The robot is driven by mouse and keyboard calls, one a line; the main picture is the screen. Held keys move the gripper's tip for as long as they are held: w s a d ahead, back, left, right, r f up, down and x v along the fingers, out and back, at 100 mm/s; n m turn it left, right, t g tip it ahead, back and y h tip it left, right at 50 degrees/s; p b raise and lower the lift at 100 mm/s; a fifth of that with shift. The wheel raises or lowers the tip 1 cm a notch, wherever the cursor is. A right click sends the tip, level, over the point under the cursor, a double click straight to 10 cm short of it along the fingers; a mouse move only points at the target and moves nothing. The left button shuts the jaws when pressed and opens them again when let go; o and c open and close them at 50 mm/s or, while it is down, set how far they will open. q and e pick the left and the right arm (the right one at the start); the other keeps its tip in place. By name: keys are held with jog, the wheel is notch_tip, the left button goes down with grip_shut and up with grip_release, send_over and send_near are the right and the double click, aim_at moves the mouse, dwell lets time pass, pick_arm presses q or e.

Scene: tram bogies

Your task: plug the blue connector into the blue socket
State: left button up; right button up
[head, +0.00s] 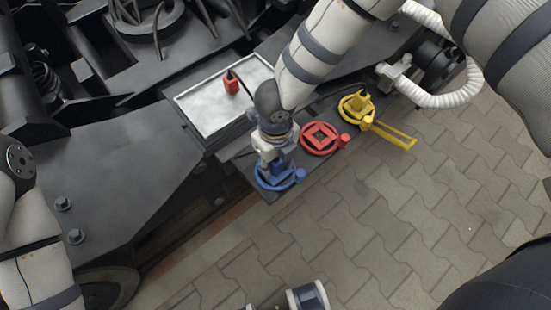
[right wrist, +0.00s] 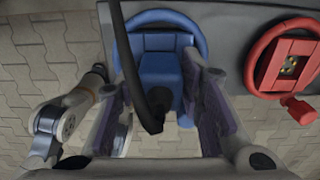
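The blue connector (right wrist: 160,75) sits upright at the blue socket (right wrist: 198,28), within its ring, and looks seated; its full depth is hidden. A black cable rises from it toward the right wrist camera. In the head view, the blue socket (head: 262,184) is at the near end of the row, with the connector (head: 279,170) inside its ring. My right gripper (right wrist: 158,80) has its fingers on either side of the connector, with a visible gap on the left. My left arm's wrist part shows at the head view's bottom edge; its fingers are not seen.
A red socket (head: 323,138) and a yellow socket (head: 356,109) with a yellow lever (head: 395,135) stand beside the blue one. Open paving (head: 400,220) lies at the lower right.

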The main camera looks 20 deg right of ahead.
jog(key=shift+o, duration=0.6)
jog(key=shift+r, duration=0.1)
jog(key=shift+r, duration=0.3)
notch_tip(320, 180, up, 11)
jog(key=shift+r, duration=0.15)
